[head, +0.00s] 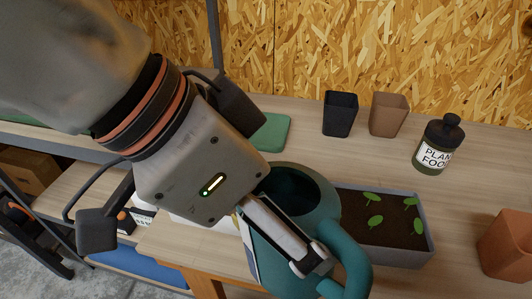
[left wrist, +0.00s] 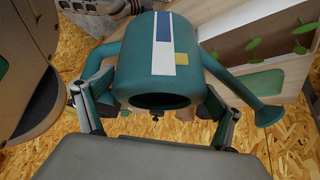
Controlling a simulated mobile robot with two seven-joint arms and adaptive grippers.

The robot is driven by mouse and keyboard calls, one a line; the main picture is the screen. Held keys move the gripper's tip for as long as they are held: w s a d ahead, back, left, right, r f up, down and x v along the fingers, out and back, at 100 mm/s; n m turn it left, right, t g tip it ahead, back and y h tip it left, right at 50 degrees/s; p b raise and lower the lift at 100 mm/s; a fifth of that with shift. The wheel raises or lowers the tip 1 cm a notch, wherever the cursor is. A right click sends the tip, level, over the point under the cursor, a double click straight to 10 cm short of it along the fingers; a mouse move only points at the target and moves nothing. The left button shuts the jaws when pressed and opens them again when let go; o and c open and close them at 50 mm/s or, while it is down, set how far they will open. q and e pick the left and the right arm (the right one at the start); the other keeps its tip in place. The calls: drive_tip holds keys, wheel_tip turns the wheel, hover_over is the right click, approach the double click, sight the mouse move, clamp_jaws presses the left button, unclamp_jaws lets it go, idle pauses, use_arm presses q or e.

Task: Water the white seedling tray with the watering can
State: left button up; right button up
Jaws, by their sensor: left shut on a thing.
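My left gripper (head: 292,248) is shut on the body of the teal watering can (head: 318,213). In the left wrist view the gripper's fingers lie on both sides of the can (left wrist: 158,75). Its open top shows, its handle is at the right in the head view, and its spout (left wrist: 262,108) is hidden there behind my gripper. The white seedling tray (head: 183,215) shows only as a small strip beneath my gripper. In the left wrist view the tray (left wrist: 235,25) with green seedlings is on the spout's side. I see no water. My right gripper is not in view.
A grey tray (head: 427,240) with soil and seedlings stands just right of the can. A black pot (head: 340,114), a brown pot (head: 388,115), a plant food bottle (head: 438,147) and a terracotta pot (head: 508,245) stand around it. A green pad (head: 271,132) lies behind my gripper.

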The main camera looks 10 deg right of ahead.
sight(273, 182)
use_arm(q)
drive_tip(key=shift+w+f+n+g+h+b, duration=0.1)
drive_tip(key=shift+f+n+g+h+b, duration=0.2)
drive_tip(key=shift+f+g+b, duration=0.3)
drive_tip(key=shift+w+f+n+g+h+b, duration=0.1)
drive_tip(key=shift+f+n+g+h+b, duration=0.2)
drive_tip(key=shift+g, duration=0.5)
drive_tip(key=shift+w+a+r+g, duration=0.1)
drive_tip(key=shift+r+g, duration=0.2)
drive_tip(key=shift+r, duration=0.05)
drive_tip(key=shift+r+h, duration=0.1)
drive_tip(key=shift+h, duration=0.2)
drive_tip(key=shift+w+a+r+g, duration=0.1)
drive_tip(key=shift+w+r+g, duration=0.05)
drive_tip(key=shift+r+g, duration=0.15)
drive_tip(key=shift+w+a+r+n+g+h, duration=0.1)
drive_tip(key=shift+w+r+n+g+h, duration=0.15)
drive_tip(key=shift+r, duration=0.15)
drive_tip(key=shift+w+a+r+n+g+h, duration=0.15)
drive_tip(key=shift+r+g+h, duration=0.1)
drive_tip(key=shift+r, duration=0.15)
drive_tip(key=shift+w+r, duration=0.15)
drive_tip(key=shift+r, duration=0.2)
drive_tip(key=shift+r+g+b, duration=0.15)
drive_tip(key=shift+g+b, duration=0.15)
